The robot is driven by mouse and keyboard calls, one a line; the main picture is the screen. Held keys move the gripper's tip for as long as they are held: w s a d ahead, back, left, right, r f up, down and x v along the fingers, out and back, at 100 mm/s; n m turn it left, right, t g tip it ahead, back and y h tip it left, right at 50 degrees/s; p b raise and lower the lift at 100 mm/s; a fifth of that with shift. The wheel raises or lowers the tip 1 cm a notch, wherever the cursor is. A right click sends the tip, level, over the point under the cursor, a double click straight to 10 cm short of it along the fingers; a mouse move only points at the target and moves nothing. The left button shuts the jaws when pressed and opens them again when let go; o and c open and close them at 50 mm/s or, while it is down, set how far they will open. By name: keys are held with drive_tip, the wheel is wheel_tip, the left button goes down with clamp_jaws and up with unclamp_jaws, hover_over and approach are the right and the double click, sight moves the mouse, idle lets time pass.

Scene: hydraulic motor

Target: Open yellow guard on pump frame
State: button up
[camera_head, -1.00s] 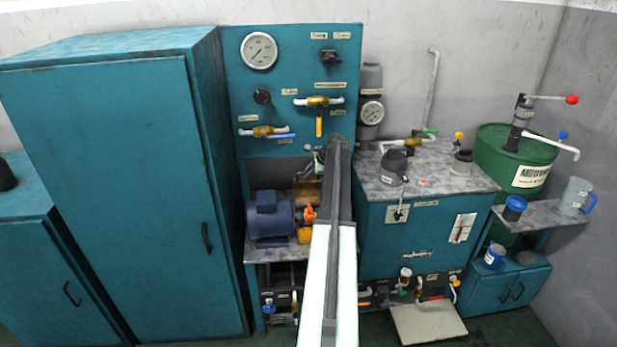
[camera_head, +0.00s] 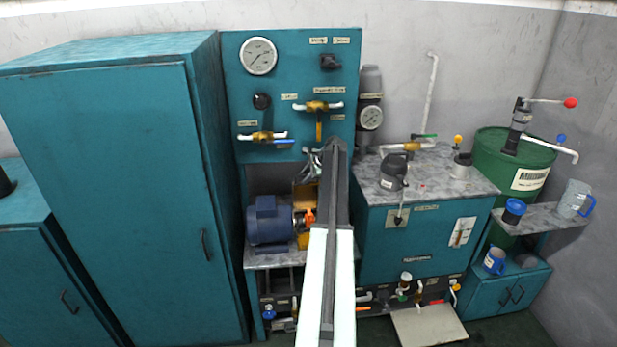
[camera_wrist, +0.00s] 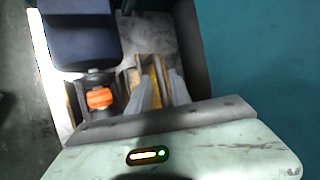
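The yellow guard (camera_head: 305,194) is on the pump frame, right of the blue motor (camera_head: 270,220), partly hidden by my arm in the head view. In the wrist view, yellow strips of the guard (camera_wrist: 160,77) show between and beside my fingers. The orange coupling (camera_wrist: 99,98) shows uncovered left of them and also in the head view (camera_head: 310,217). My gripper (camera_wrist: 158,78) has its two grey fingers apart, at the guard. Whether either finger touches the guard is unclear. The fingertips are hidden in the head view.
A teal cabinet (camera_head: 110,200) stands close on the left. A teal tank unit (camera_head: 405,240) stands close on the right. A green barrel (camera_head: 510,165) is farther right.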

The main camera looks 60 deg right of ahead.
drive_tip(key=shift+s, duration=0.15)
drive_tip(key=shift+s+r+p, duration=0.15)
drive_tip(key=shift+p, duration=0.15)
drive_tip(key=s+a+r+p, duration=0.2)
drive_tip(key=s, duration=1.1)
drive_tip(key=shift+a, duration=0.3)
